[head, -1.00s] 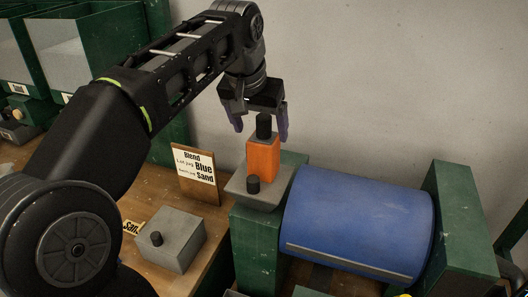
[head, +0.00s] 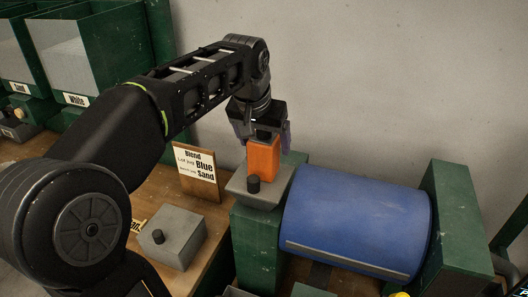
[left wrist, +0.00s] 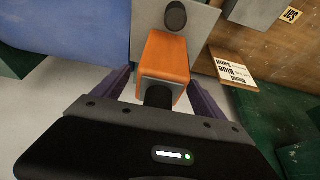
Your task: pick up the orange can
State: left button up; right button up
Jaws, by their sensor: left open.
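The orange can (head: 263,159) is a boxy orange container with a dark cap. It stands upright on a grey plate (head: 240,187) on top of a green block. In the left wrist view the can (left wrist: 165,58) shows between the fingers, with its black cap toward the gripper. My left gripper (head: 261,142) is open and above the can, its purple fingers on either side of the can's upper part. The cap is hidden behind the gripper in the head view. My right gripper is not in view.
A blue drum (head: 357,222) lies just right of the can, between green supports. A sign (head: 196,174) and a grey box (head: 172,238) with a knob stand to the left.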

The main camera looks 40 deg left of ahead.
pick_arm(q)
jog(key=shift+r, duration=0.1)
grip_shut()
dwell(0.8)
